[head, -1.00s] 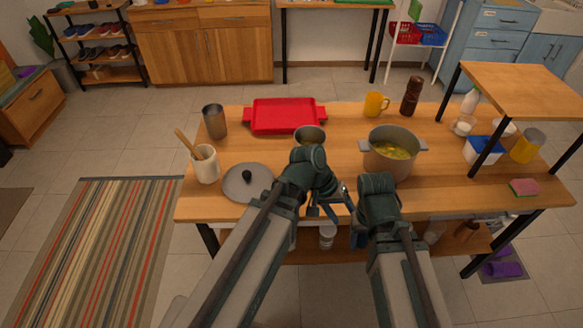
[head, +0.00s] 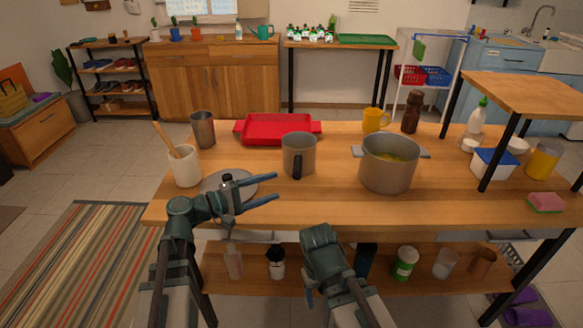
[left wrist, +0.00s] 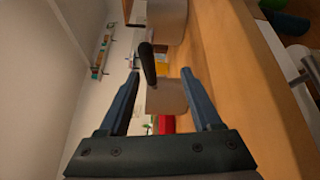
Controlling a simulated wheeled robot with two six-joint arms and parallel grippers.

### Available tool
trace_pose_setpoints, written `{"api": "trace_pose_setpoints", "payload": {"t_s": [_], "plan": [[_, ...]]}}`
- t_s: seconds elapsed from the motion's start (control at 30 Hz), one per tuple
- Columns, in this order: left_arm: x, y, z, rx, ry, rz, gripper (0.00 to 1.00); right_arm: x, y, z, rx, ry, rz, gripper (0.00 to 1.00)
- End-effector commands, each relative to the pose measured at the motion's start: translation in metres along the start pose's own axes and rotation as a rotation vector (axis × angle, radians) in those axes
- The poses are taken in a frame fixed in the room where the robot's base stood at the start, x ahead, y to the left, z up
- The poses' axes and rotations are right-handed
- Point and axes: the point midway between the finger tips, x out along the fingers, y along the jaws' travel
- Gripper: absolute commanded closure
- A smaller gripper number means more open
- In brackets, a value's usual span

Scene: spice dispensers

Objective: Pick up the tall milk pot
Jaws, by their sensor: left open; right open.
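The tall milk pot (head: 299,155) is a grey metal cylinder with a dark handle facing my side, standing upright on the wooden table. My left gripper (head: 277,190) is open and empty, just in front and to the left of the pot, pointing right. In the left wrist view the pot (left wrist: 167,97) and its dark handle (left wrist: 147,62) appear beyond and between the open fingers (left wrist: 160,72), with no clear contact. My right gripper (head: 309,297) is low at the table's front, mostly hidden by my arm.
A wide pot (head: 388,170) stands right of the milk pot. A red tray (head: 275,132) lies behind it. A grey lid (head: 240,184) lies under my left gripper. A utensil crock (head: 185,170) and metal cup (head: 203,130) are left. A lower shelf (head: 385,278) holds jars.

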Motion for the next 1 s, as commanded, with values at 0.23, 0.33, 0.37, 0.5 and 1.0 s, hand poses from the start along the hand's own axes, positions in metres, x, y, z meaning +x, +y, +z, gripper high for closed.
{"api": "trace_pose_setpoints", "payload": {"t_s": [0.23, 0.33, 0.37, 0.5, 1.0], "plan": [[-0.016, 0.002, -0.022, -0.047, 0.039, 0.111, 0.34, 0.023, -0.002, -0.001, 0.0, 0.0, 0.0, 0.32], [-0.018, 0.005, -0.023, -0.052, 0.043, 0.123, 0.34, 0.023, -0.002, -0.001, 0.0, 0.0, 0.0, 0.32], [-0.018, 0.006, -0.023, -0.053, 0.043, 0.123, 0.34, 0.022, -0.002, -0.001, 0.0, 0.0, 0.0, 0.32], [-0.008, 0.008, -0.024, -0.052, 0.041, 0.122, 0.34, 0.021, -0.002, -0.001, 0.0, 0.0, 0.0, 0.32], [0.066, 0.016, -0.027, -0.052, 0.041, 0.121, 0.34, 0.016, -0.002, -0.001, 0.0, 0.0, 0.0, 0.32]]}}
